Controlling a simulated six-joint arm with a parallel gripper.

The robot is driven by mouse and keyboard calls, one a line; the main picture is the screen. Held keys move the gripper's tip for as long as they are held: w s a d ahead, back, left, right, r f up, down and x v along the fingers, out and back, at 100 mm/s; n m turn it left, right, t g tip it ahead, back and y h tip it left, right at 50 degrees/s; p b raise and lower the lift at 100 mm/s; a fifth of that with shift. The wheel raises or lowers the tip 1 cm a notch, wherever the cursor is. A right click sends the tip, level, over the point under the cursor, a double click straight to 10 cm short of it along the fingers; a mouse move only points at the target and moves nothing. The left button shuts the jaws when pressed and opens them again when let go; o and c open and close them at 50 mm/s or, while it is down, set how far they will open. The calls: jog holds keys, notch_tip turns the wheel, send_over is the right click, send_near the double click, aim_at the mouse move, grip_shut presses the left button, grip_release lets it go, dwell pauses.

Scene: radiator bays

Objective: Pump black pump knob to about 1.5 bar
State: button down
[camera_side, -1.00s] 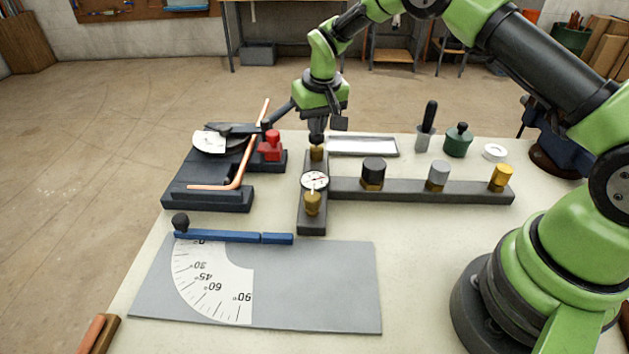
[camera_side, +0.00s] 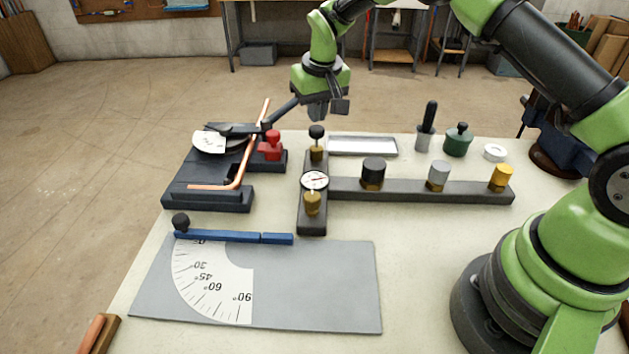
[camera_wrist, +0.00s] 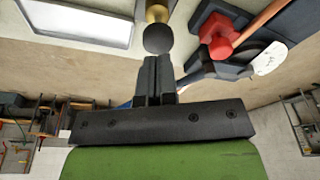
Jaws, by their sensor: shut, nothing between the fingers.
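The black pump knob (camera_side: 316,132) stands upright on its brass stem (camera_side: 316,153) at the far end of the dark manifold, its round top raised clear of the brass. My gripper (camera_side: 318,113) is above the knob, apart from it, with its fingers together and empty. In the wrist view the knob (camera_wrist: 158,38) is just beyond my fingertips (camera_wrist: 155,58), with brass behind it. The round white gauge (camera_side: 315,180) sits on the manifold in front of the pump. Its needle is visible, but the reading is too small to tell.
A dark bar (camera_side: 410,190) with black (camera_side: 373,170), grey (camera_side: 438,173) and yellow (camera_side: 502,175) caps runs right from the gauge. A red knob (camera_side: 271,146) and a copper pipe (camera_side: 240,165) on the bender stand left. A silver tray (camera_side: 362,146) lies right of the pump.

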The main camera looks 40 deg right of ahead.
aim_at(316, 127)
jog(key=shift+f, duration=0.75)
jog(key=shift+f, duration=0.9)
jog(key=shift+r, duration=1.9)
notch_tip(316, 127, up, 6)
jog(key=shift+s+f, duration=0.1)
jog(key=shift+f, duration=2.9)
